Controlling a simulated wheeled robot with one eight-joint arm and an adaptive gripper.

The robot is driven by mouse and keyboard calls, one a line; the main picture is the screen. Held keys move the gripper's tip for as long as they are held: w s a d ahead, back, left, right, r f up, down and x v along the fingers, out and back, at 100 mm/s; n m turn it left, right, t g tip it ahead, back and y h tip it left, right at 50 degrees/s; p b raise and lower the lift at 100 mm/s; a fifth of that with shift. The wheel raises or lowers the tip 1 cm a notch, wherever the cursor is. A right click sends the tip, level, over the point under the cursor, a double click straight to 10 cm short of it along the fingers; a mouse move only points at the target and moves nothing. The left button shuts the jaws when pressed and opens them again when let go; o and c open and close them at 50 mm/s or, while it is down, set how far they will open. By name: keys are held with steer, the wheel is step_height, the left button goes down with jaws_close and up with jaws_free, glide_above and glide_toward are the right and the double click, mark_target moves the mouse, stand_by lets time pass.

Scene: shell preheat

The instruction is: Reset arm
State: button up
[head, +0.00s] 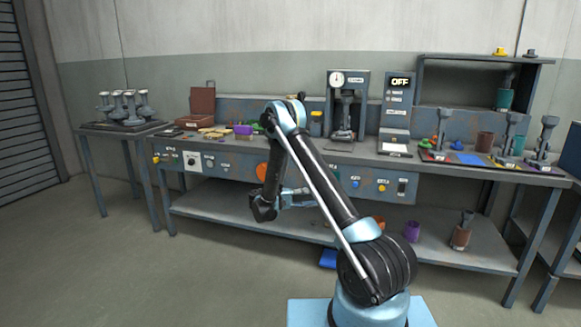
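My arm rises from its light blue base at the bottom of the head view, bends at a high elbow and hangs down in front of the workbench (330,155). The end of the arm, where my gripper sits, is low at the left, in front of the bench's lower shelf. The fingers are small, dark and not clearly shown, so I cannot tell whether they are open or shut. No held object can be made out there.
On the bench are a brown open box (203,101), a gauge press (346,105), an "OFF" unit (396,108) and several metal stands at the right. A side table (112,128) stands left. Floor at the left is clear.

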steer(key=s+d+r+n+y, duration=0.1)
steer(key=s+d+r+y, duration=0.3)
steer(key=d+r, duration=0.75)
steer(key=s+d+r+y, duration=0.4)
steer(key=s+r, duration=0.3)
steer(key=s, duration=0.4)
steer(key=s+y, duration=0.5)
steer(key=s, duration=1)
steer(key=s+a+f+m+y, duration=0.1)
steer(key=s+a+f+y, duration=0.1)
steer(key=s+f, duration=0.2)
steer(key=s+a+f+t+y, duration=0.1)
steer(key=s+a+f+y, duration=0.2)
steer(key=s, duration=0.7)
steer(key=shift+s+a+f+m, duration=0.25)
steer(key=shift+f+m, duration=0.15)
steer(key=shift+f, duration=0.2)
